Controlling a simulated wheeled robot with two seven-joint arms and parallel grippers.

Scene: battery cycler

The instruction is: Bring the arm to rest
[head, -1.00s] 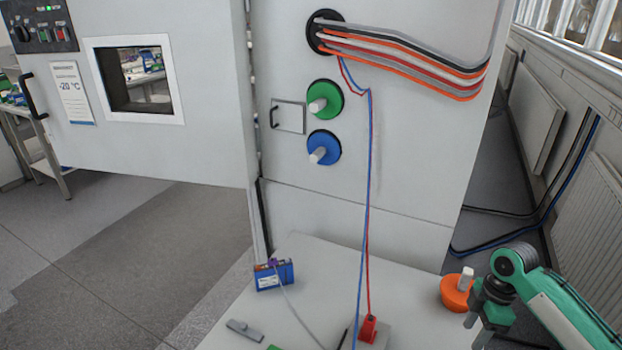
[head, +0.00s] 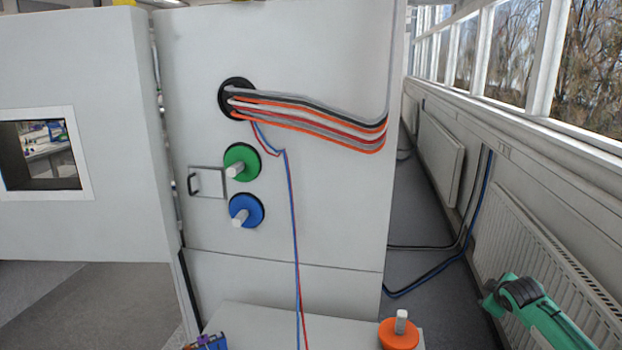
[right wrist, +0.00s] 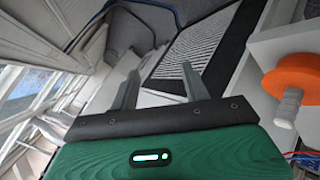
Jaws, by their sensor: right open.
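My right arm, green with dark joints, comes in from the lower right of the head view, in front of the radiator. Its gripper is hardly visible there. In the right wrist view my right gripper (right wrist: 161,88) shows two grey fingers standing apart, with nothing between them. It is clear of the bench, with the orange knob (right wrist: 296,78) off to its right. My left gripper is not in view.
The bench (head: 340,327) carries the orange knob (head: 399,334) at its right end and a blue battery (head: 208,342) at its left. Red and blue leads (head: 295,235) hang down the cabinet (head: 330,200). A radiator (head: 520,255) lines the right wall.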

